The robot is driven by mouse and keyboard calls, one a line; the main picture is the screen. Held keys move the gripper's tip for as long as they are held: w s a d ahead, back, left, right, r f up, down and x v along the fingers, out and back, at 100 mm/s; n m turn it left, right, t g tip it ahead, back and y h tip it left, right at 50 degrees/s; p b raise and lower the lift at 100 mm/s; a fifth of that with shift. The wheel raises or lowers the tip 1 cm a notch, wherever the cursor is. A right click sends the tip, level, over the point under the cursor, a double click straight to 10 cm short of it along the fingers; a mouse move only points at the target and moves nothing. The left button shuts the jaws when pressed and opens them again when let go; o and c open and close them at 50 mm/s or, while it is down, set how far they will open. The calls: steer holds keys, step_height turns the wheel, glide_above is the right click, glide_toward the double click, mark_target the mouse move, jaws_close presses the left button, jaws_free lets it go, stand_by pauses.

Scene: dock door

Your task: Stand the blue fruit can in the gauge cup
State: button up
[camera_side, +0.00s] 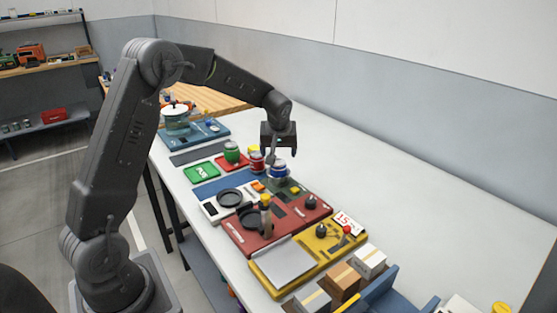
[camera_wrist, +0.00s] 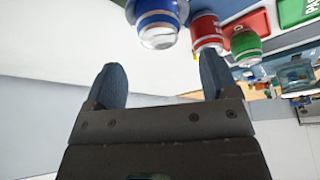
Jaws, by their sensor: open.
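The blue can (camera_side: 277,171) is upright on the far edge of the row of stations, close below my gripper (camera_side: 283,155). In the wrist view the blue can (camera_wrist: 158,22) is at the top, beyond the fingertips and apart from them. My gripper (camera_wrist: 160,75) is open with nothing between its fingers. A red can (camera_side: 256,162) and a green can (camera_side: 232,152) stand to its left in the side view. I cannot tell for sure which fixture is the gauge cup; a dark round cup-like part (camera_side: 250,216) sits on the red station (camera_side: 262,240).
A yellow station (camera_side: 305,262) with a grey plate and several cardboard boxes (camera_side: 342,281) are at the near end. A pot (camera_side: 176,120) stands on a blue station at the far end. The white table (camera_side: 400,215) is clear along the wall side.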

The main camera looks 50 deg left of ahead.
steer(key=s+d+r+m+h, duration=0.1)
steer(key=s+d+r, duration=0.3)
steer(key=r, duration=0.2)
steer(key=s+d+r+m, duration=0.2)
steer(key=s+d+r, duration=0.2)
steer(key=d+r, duration=0.15)
steer(key=s+d+m+t+h, duration=0.1)
steer(key=s+d+m, duration=0.3)
steer(key=s, duration=0.6)
steer(key=s+d+m+t+h, duration=0.1)
steer(key=s+d+m, duration=0.2)
steer(key=s+d, duration=0.4)
steer(key=s, duration=0.4)
steer(key=shift+d+r+m+t+h, duration=0.15)
steer(key=shift+r+m+t+h, duration=0.1)
steer(key=shift+m+t+h, duration=0.15)
